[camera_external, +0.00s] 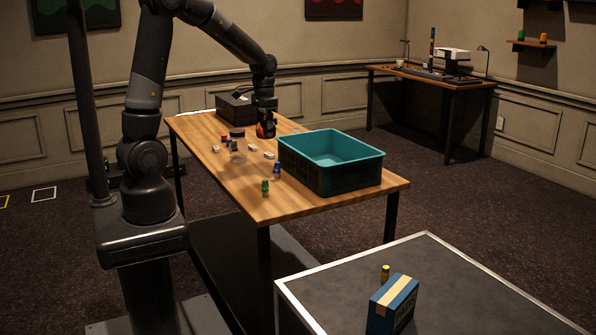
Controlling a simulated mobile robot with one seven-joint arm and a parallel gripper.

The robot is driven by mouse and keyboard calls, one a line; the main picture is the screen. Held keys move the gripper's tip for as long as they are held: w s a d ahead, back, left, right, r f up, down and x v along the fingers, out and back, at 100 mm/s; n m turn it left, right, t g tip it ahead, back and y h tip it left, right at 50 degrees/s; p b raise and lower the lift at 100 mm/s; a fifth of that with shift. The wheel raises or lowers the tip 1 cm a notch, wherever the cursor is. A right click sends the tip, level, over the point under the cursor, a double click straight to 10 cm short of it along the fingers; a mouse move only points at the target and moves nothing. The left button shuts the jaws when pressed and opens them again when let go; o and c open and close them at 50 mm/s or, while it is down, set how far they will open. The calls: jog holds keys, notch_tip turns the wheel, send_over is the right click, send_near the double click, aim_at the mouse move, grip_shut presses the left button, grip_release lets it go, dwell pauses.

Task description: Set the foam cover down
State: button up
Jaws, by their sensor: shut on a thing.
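My gripper (266,124) points down over the wooden table (215,172), just behind and left of the teal crate. It is shut on a small dark thing with an orange-red patch, which I take to be the foam cover (266,132). The thing is small and dark here, and the fingers partly hide it. I cannot tell whether its underside touches the tabletop.
The teal crate (318,178) fills the table's right part. A black box (236,105) stands at the back. Several small bottles, including a green one (265,187), and white blocks (252,148) lie left of the crate. The front left tabletop is clear.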

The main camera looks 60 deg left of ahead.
notch_tip(320, 180, down, 4)
jog(key=f, duration=0.1)
send_over(256, 167)
notch_tip(256, 167, down, 6)
jog(key=shift+f, duration=1.95)
jog(key=shift+f, duration=0.15)
jog(key=o, duration=0.9)
